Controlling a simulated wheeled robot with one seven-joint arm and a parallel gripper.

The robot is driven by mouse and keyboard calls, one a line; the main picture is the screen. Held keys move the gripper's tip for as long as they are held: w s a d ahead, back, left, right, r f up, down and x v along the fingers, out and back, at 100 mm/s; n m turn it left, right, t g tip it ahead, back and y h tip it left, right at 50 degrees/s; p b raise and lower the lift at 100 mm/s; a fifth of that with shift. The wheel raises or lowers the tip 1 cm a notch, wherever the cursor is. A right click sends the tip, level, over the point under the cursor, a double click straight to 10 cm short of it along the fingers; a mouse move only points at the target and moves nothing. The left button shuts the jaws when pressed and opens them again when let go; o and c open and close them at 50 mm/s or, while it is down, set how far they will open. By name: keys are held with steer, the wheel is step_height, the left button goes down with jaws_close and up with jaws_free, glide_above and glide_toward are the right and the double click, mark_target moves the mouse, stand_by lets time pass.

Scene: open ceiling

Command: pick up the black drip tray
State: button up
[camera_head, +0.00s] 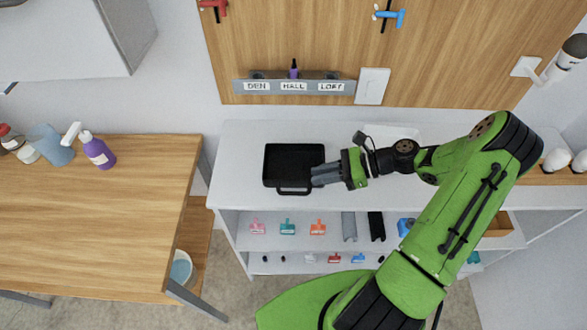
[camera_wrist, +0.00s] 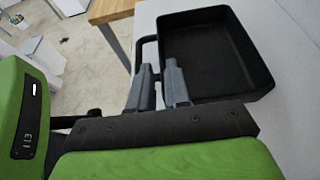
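The black drip tray (camera_head: 292,160) is a shallow rectangular tray lying flat on the white shelf top, with its loop handle (camera_head: 294,191) toward the front edge. In the wrist view the tray (camera_wrist: 208,52) fills the upper right, and its handle (camera_wrist: 137,50) is on its left side. My gripper (camera_head: 313,175) is at the tray's right front corner. In the wrist view its two grey fingers (camera_wrist: 160,66) are apart with a gap between them, and nothing is clearly held. The fingers hide part of the handle and the tray's near edge; I cannot tell if they touch.
The white shelf top (camera_head: 236,165) is clear left of the tray. Small coloured items, including an orange one (camera_head: 318,227), sit on the shelf below. A wooden table (camera_head: 90,220) with a purple spray bottle (camera_head: 98,150) stands left. A labelled rack (camera_head: 294,87) is on the wall behind.

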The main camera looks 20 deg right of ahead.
steer(key=x, duration=0.5)
steer(key=shift+w+a+f, duration=0.1)
steer(key=shift+a, duration=0.15)
steer(key=shift+d, duration=0.1)
steer(key=shift+c, duration=0.3)
jaws_close()
step_height(320, 180, up, 10)
steer(key=p, duration=0.2)
steer(key=m+t+h, duration=0.1)
steer(key=m+t, duration=0.2)
glide_above(296, 181)
steer(key=w, duration=0.1)
steer(key=f, duration=0.4)
steer(key=shift+d+f, duration=0.15)
steer(key=shift+d, duration=0.15)
steer(key=shift+w+f+m+t+h, duration=0.15)
steer(key=shift+f+m+t+h, duration=0.15)
steer(key=shift+t+h, duration=0.1)
